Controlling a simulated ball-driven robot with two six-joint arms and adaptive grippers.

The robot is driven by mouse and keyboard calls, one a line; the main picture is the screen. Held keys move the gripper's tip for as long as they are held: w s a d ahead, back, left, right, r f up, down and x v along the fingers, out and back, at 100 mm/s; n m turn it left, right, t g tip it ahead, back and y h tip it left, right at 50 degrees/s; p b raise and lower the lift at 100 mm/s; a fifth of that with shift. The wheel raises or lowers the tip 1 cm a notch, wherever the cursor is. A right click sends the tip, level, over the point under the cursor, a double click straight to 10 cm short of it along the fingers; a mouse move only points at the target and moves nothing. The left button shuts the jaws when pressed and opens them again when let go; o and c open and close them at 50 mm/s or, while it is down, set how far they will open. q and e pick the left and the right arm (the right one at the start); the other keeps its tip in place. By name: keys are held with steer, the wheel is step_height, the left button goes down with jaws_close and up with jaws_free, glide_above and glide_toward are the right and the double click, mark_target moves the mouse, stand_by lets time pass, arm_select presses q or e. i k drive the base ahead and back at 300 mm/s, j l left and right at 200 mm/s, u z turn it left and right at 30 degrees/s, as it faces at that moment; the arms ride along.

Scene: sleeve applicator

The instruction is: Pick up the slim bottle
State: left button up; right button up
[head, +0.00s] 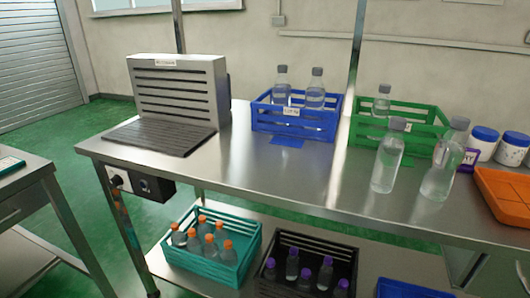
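Two clear bottles with grey caps stand upright on the steel table in front of the green crate. The left one (386,163) looks slimmer; the right one (440,170) looks wider. Two more clear grey-capped bottles, a left one (282,90) and a right one (316,92), stand in the blue crate (292,123). Another clear bottle (381,103) stands in the green crate (400,137). No label tells me which is the slim bottle. Neither of my grippers is in view.
A grey vented machine (180,88) stands at the table's left. White tubs with blue lids (481,143) and an orange tray (505,195) are at right. The table (285,180) is clear at front centre. A teal crate (205,268) and a black crate (330,250) hold small bottles below.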

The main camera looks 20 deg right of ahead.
mark_target(392, 147)
steer(key=i+l+z, duration=0.1)
steer(key=z, duration=1.25)
